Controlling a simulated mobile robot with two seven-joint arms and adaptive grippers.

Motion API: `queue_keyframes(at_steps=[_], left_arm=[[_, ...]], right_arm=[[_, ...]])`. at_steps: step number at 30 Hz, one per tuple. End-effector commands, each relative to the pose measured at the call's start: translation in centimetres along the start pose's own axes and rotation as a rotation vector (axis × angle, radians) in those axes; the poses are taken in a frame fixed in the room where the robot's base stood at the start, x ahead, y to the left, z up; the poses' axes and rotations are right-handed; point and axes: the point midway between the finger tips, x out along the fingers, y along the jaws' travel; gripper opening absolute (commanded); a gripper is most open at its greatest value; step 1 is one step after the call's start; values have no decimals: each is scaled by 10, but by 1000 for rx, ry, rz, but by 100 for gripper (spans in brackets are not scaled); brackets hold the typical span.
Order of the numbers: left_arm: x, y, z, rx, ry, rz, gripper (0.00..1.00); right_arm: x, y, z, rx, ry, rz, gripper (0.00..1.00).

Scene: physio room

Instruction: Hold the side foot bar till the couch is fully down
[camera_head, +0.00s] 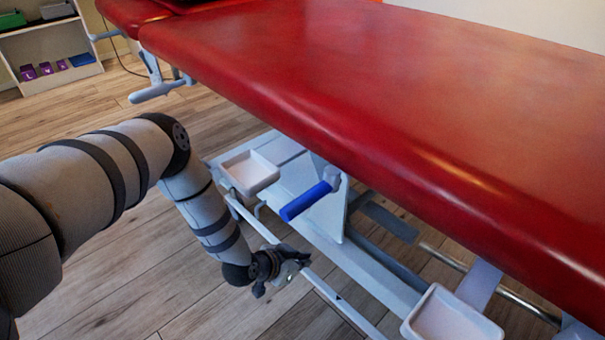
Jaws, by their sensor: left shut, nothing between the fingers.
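The red padded couch (380,85) stretches across the view from upper left to the right edge. Its pale metal base lies underneath, with a clear gap between top and base. The side foot bar (335,299) is a thin light-grey bar running low along the near side of the base. My right gripper is out of view.
A blue-gripped lever (306,201) sticks out under the couch, just above my left gripper. White trays (250,172) and (452,318) sit along the base. A shelf (50,50) stands at the upper left. The wooden floor (150,270) near my arm is clear.

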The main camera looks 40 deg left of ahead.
Motion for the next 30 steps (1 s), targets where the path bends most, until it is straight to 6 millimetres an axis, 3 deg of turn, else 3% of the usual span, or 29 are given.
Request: queue_keyframes(at_steps=[9,30], left_arm=[[14,1,14,2,-2,2,0],[12,1,14,0,-5,3,0]], right_arm=[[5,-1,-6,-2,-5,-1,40],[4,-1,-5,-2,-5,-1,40]])
